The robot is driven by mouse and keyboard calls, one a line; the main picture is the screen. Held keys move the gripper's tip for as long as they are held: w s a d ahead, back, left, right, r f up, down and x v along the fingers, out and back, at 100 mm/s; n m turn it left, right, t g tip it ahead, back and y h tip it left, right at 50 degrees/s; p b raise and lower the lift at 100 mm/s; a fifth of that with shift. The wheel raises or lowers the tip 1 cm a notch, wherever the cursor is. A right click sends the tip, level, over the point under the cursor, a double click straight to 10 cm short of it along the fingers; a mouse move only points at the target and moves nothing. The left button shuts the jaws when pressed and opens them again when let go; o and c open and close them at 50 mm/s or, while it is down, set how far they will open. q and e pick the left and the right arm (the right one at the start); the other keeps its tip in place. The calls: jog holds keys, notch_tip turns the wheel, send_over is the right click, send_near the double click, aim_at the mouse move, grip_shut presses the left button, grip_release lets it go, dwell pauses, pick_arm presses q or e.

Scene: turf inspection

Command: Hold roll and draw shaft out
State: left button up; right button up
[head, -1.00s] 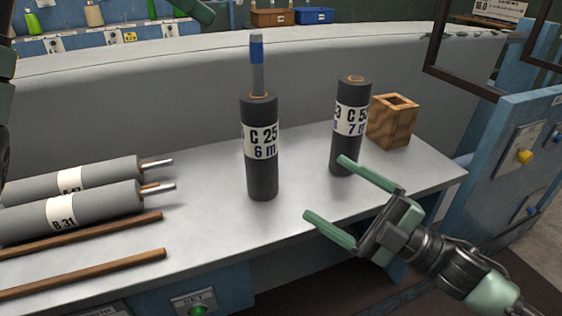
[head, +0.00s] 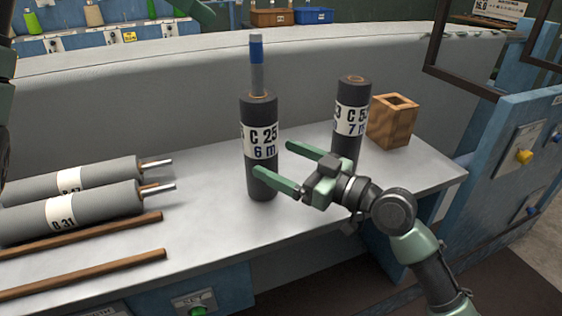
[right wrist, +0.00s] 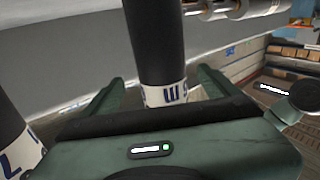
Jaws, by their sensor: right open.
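A dark roll marked C 25, 6 m (head: 262,112) stands upright on the bench, with a grey shaft with a blue band (head: 257,62) sticking up from its top. My right gripper (head: 275,163) is open at its lower half; one finger passes in front of the roll, the other is to its right. The right wrist view shows this dark roll (right wrist: 158,45) ahead between the spread fingers, not clamped. A second upright dark roll, marked 7 m (head: 353,92), stands behind my right gripper, its lower part partly hidden. My left gripper is not clearly seen.
Two grey rolls (head: 105,203) with shaft ends lie at the left of the bench (head: 205,235), near two brown rods (head: 90,272). A square wooden holder (head: 392,125) stands at the right. A blue cabinet (head: 510,165) is beyond the right edge. The bench's middle front is clear.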

aim_at(251, 152)
jog(key=shift+w+a+f, duration=0.15)
jog(key=shift+a+f, duration=0.15)
jog(key=shift+w+a+f, duration=0.1)
jog(key=shift+w+a, duration=0.1)
jog(key=shift+a, duration=0.1)
jog(key=x, duration=0.7)
jog(key=shift+s+f, duration=0.1)
